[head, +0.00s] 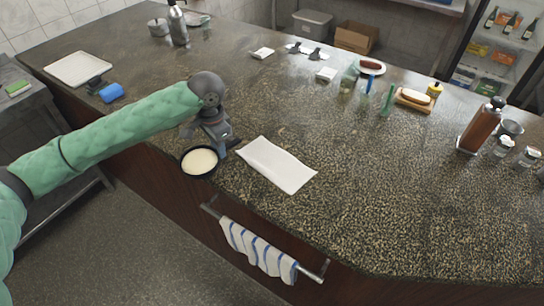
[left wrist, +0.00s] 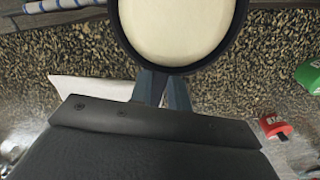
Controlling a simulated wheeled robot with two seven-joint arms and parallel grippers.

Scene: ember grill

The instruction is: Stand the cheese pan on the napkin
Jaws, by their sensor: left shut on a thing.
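The cheese pan (head: 199,161) is a small round black pan with a pale cream filling. It looks about level and overlaps the counter's front edge in the head view; I cannot tell its height exactly. My left gripper (head: 222,143) is shut on it at its right side. In the left wrist view the pan (left wrist: 180,30) is held at the tips of the gripper's fingers (left wrist: 163,88). The white napkin (head: 278,165) lies flat and bare on the counter, just right of the pan and apart from it. Part of it shows in the left wrist view (left wrist: 95,88).
A striped towel (head: 258,248) hangs on a rail below the counter edge. A white tray (head: 80,68) and a blue item (head: 111,93) lie at the left. A brown bottle (head: 480,127) and small jars stand at the right. The counter right of the napkin is clear.

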